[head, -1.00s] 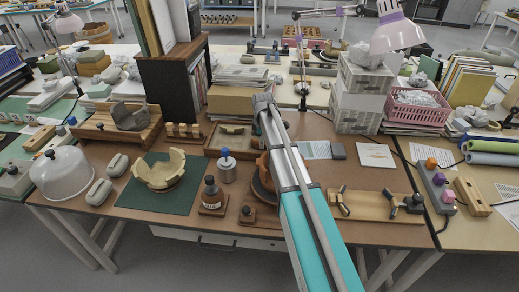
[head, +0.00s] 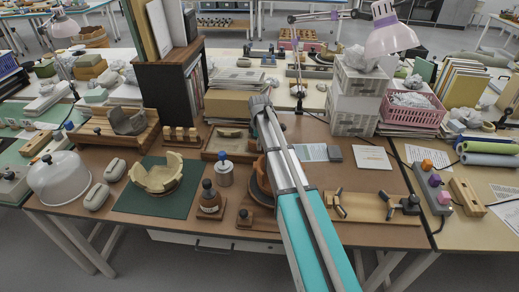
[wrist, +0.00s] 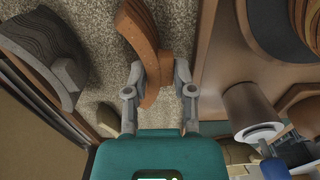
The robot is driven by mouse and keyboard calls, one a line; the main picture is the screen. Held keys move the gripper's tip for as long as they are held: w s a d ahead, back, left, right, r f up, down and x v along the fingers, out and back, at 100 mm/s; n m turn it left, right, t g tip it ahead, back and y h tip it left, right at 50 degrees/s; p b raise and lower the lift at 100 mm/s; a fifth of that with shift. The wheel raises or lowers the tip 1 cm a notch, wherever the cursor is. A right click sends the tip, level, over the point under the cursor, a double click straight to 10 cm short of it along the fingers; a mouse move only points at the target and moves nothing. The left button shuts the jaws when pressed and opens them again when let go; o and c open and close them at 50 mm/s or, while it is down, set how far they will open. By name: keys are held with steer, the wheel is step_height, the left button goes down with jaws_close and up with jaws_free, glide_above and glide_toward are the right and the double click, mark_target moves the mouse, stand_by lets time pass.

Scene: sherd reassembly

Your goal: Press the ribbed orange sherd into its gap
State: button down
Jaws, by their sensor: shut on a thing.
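In the wrist view my gripper (wrist: 159,88) is shut on the ribbed orange sherd (wrist: 143,38), a curved piece running up from between the fingers. They are over a tray with a speckled grey lining (wrist: 95,20); whether the sherd touches the lining is unclear. In the head view my arm hides the gripper and the held sherd. An orange vessel (head: 261,176) shows partly beside my arm, on a dark round base. Part of its ribbed orange wall (wrist: 314,22) is at the wrist view's upper right edge. Its gap cannot be seen.
A grey ribbed sherd (wrist: 40,42) lies left in the tray. A brown bottle (head: 209,197) stands in front, a clamp board (head: 372,207) to the right.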

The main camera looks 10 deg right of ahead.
steer(key=shift+s+r+p, duration=0.1)
steer(key=shift+r+p, duration=2.9)
steer(key=shift+r, duration=0.2)
steer(key=shift+r, duration=0.1)
step_height(320, 180, up, 20)
steer(key=p, duration=1.9)
steer(key=shift+f+p, duration=0.2)
steer(key=shift+p, duration=0.2)
steer(key=shift+a, duration=0.1)
